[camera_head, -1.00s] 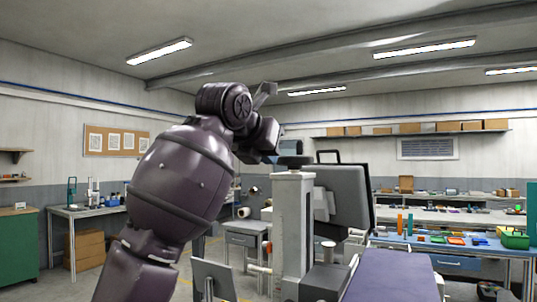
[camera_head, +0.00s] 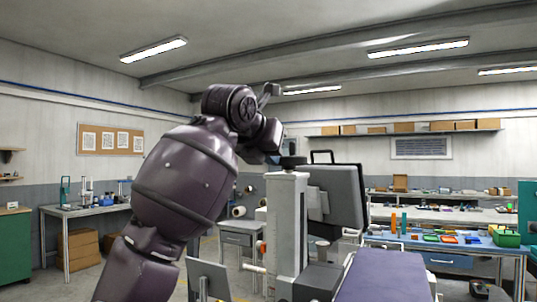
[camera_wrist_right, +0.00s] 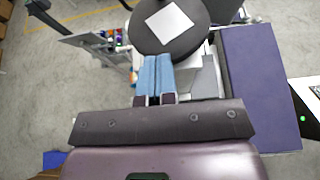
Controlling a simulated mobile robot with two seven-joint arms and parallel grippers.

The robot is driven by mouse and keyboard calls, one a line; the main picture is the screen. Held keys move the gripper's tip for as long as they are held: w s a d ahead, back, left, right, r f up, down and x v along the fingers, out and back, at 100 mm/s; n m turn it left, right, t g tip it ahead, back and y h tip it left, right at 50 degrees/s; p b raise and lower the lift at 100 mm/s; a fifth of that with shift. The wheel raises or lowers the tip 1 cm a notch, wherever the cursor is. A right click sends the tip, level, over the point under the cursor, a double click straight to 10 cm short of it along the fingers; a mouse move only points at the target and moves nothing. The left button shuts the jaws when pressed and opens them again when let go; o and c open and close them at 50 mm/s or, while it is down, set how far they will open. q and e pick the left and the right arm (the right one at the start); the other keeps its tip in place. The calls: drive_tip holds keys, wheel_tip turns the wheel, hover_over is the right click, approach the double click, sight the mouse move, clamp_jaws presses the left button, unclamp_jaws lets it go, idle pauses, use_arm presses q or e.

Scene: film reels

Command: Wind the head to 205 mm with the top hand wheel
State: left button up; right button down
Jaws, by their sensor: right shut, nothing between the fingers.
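The top hand wheel, a dark round disc (camera_head: 292,161), sits on top of the pale upright column (camera_head: 286,225). In the right wrist view it is a black disc (camera_wrist_right: 185,45) with a white square on its top. My right gripper (camera_head: 273,157) is just left of the wheel in the head view. In the right wrist view its blue fingers (camera_wrist_right: 156,62) are together and empty, with the tips at the wheel's near edge. I cannot tell whether they touch it. No head-height reading is legible. My left gripper is in neither view.
A grey boxy housing (camera_head: 337,193) with a black handle stands right of the column. A purple-topped table (camera_head: 390,276) extends in front. A tilted grey panel (camera_head: 208,281) stands at lower left. Benches with tools stand farther back.

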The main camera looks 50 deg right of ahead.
drive_tip(key=shift+s+d, duration=0.15)
drive_tip(key=shift+s, duration=0.25)
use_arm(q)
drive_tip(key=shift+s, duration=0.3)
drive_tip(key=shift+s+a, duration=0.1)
use_arm(e)
drive_tip(key=shift+s, duration=0.15)
drive_tip(key=shift+s+d, duration=0.1)
drive_tip(key=shift+s, duration=0.05)
drive_tip(key=shift+s+d+r, duration=0.1)
drive_tip(key=shift+s+d, duration=0.05)
drive_tip(key=shift+s, duration=0.2)
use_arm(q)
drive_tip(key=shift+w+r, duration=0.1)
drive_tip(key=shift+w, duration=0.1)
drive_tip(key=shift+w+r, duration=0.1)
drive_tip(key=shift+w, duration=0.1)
use_arm(e)
drive_tip(key=shift+s+d, duration=0.2)
